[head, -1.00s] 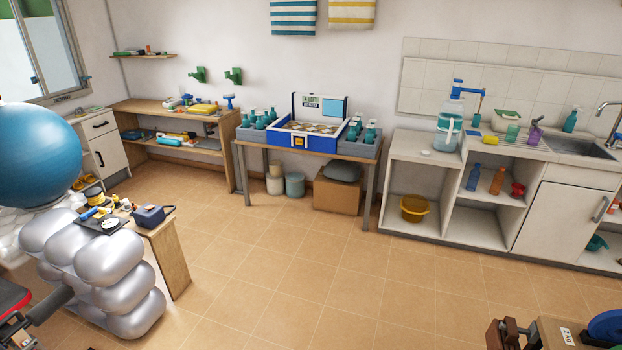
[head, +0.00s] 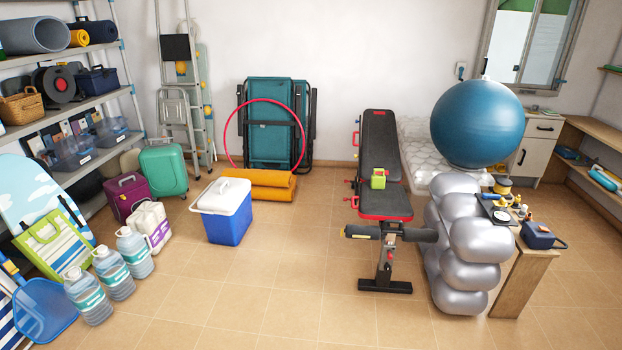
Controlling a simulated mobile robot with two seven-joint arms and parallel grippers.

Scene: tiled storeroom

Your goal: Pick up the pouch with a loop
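A dark blue pouch (head: 537,236) with a dark loop at its right side lies on the small wooden table (head: 530,272) on the right of the head view. It sits near the table's front right corner. A dark tray (head: 497,211) and several small yellow items are beside it on the table. Neither of my grippers shows in the head view.
Silver balloon-like cushions (head: 470,238) stand against the table's left side, with a big blue ball (head: 478,123) above. A weight bench (head: 382,170) is left of them. A blue cooler (head: 229,224) and water bottles (head: 134,252) stand further left. The middle floor is open.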

